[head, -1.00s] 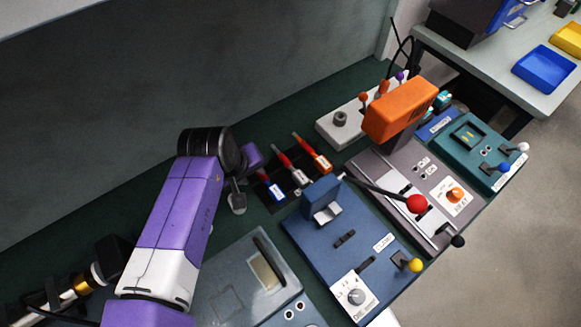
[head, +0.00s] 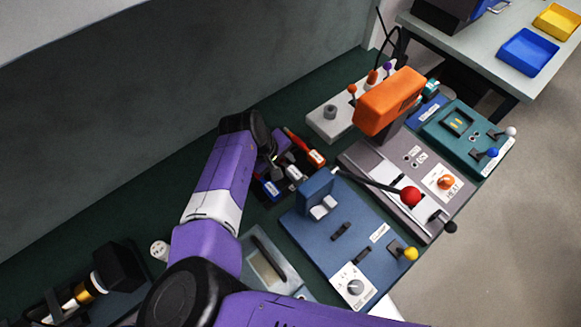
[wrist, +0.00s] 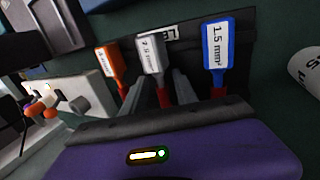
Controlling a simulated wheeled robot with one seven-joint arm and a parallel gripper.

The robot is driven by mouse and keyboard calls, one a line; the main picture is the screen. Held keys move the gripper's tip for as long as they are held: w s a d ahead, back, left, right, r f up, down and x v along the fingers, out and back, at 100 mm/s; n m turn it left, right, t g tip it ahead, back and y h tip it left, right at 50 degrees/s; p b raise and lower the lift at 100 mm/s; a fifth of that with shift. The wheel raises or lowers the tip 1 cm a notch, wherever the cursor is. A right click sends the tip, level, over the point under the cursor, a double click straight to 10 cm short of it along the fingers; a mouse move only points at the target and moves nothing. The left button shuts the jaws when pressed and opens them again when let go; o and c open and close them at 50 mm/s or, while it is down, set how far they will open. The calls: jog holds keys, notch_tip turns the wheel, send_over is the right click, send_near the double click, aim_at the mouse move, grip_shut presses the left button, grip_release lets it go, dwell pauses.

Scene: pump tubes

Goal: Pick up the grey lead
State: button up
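The grey lead (wrist: 151,58) has a grey tag-shaped handle and a red shaft, and sits in the middle of a row of three in the wrist view. It also shows in the head view (head: 294,172), partly beside my gripper. My gripper (wrist: 157,88) is open, with one grey finger on each side of the grey lead's shaft. I cannot tell whether either finger touches it. The blue lead (wrist: 216,50), marked 1.5 mm², is to its right and the orange lead (wrist: 108,63) to its left.
The leads lie on a black rack (wrist: 188,30) on the dark green bench. A blue device (head: 345,240) stands just in front of it. A white box with knobs (head: 325,122) and an orange-headed machine (head: 390,102) stand to the right. A white cylinder (head: 160,250) is at the left.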

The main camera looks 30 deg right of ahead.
jog(key=shift+f, duration=0.15)
grip_shut()
dwell(0.4)
notch_tip(320, 180, up, 20)
jog(key=b, duration=0.1)
dwell(0.3)
